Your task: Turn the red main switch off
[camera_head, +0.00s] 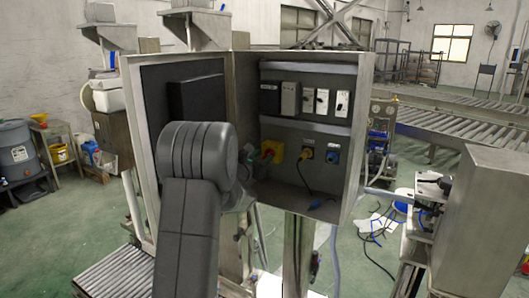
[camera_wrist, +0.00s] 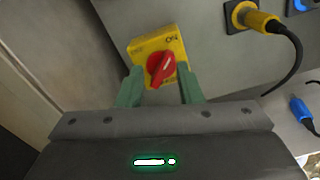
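The red main switch (camera_wrist: 160,70) is a round rotary knob on a yellow plate (camera_wrist: 146,46) marked "ON". Its raised grip slants up and right in the wrist view, roughly toward that lettering. In the head view the yellow plate (camera_head: 278,149) sits low on the cabinet's back panel, and the red knob shows only partly. My gripper (camera_wrist: 160,71) is open, its two green fingers apart on either side of the knob's lower part in the picture. I cannot tell whether they touch it. My arm hides most of the gripper in the head view.
The open grey cabinet (camera_head: 366,110) has side walls close around my arm. A row of breakers (camera_head: 308,101) is above.

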